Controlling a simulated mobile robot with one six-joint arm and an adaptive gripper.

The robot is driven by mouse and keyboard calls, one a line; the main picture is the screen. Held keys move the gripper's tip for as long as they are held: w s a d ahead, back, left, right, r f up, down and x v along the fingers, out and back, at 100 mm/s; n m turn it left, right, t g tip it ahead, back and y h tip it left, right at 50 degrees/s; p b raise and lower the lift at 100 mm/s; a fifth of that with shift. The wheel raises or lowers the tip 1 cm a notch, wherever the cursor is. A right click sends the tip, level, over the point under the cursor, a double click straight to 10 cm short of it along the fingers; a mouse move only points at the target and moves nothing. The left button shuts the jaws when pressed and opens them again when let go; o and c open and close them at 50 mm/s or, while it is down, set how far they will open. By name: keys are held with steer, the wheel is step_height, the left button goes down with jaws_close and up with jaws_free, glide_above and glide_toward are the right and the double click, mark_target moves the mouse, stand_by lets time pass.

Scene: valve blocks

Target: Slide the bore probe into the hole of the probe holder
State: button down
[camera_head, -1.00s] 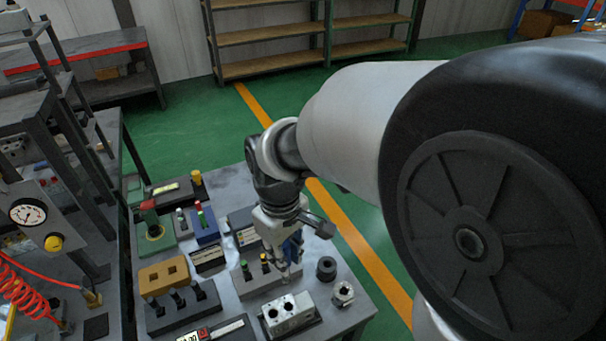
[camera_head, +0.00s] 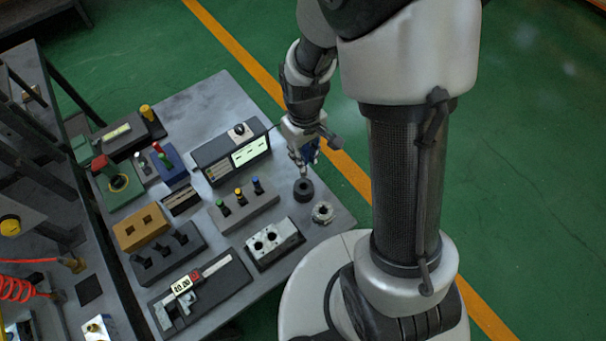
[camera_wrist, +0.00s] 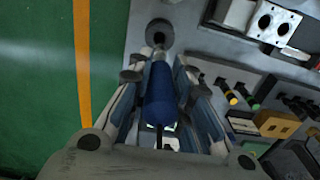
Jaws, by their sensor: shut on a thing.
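The bore probe, with a thick blue body (camera_wrist: 160,98), is held between the fingers of my gripper (camera_wrist: 156,78). In the head view, my gripper (camera_head: 302,168) is just behind and above the probe holder, and the blue probe (camera_head: 312,150) shows partly behind the fingers. The probe holder (camera_head: 303,190) is a short black round piece standing on the table. In the wrist view, the holder (camera_wrist: 167,28) shows its dark hole straight ahead of the probe's thin tip. The tip looks close to the hole; I cannot tell whether it is inside.
A grey nut (camera_head: 322,213) and a metal block with two bores (camera_head: 273,241) stand near the holder. A rack with coloured pins (camera_head: 244,208) and a gauge box with a lit display (camera_head: 232,155) are to the left. The table's right edge is close to the holder.

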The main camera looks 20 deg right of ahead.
mark_target(304, 176)
step_height(304, 176, down, 11)
steer(key=shift+w+r+b, duration=0.1)
steer(key=shift+r+b, duration=0.05)
steer(key=shift+b, duration=1.05)
steer(key=c, duration=1.5)
jaws_free()
steer(key=shift+o, duration=0.2)
